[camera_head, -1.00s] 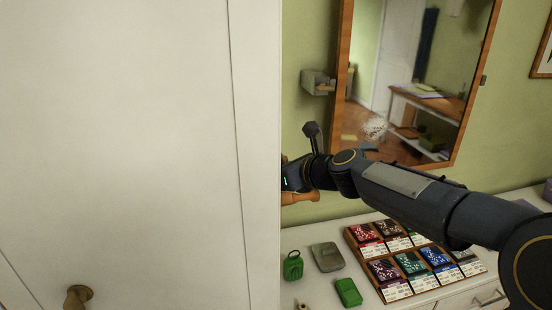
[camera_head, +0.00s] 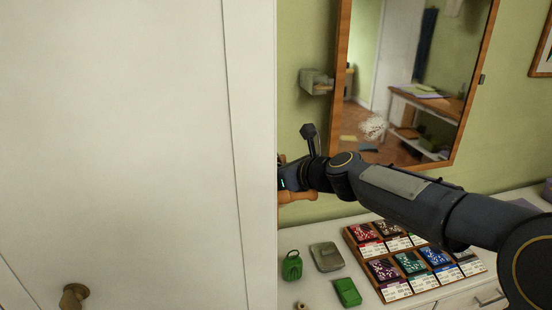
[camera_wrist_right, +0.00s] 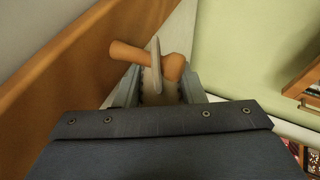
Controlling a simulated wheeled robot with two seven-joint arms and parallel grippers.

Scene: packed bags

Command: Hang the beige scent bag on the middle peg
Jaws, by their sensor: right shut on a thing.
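In the right wrist view, my right gripper (camera_wrist_right: 158,90) is shut on a pale strip with a thin light loop (camera_wrist_right: 156,62), which I take for the top of the beige scent bag. The loop stands across a wooden peg (camera_wrist_right: 126,54), which shows on both sides of it. I cannot tell whether the loop is around the peg or only in front of it. The bag's body is hidden. In the head view, my right arm reaches left to the white door's edge, which hides the fingertips. A wooden peg (camera_head: 299,194) shows just below the wrist. My left gripper is out of view.
A white door (camera_head: 120,150) fills the left of the head view. A mirror (camera_head: 455,140) hangs behind my arm. On the white dresser below are a green bag (camera_head: 291,267), a grey-green tin (camera_head: 326,257), a green packet (camera_head: 347,292) and a wooden tray (camera_head: 348,236) of sachets.

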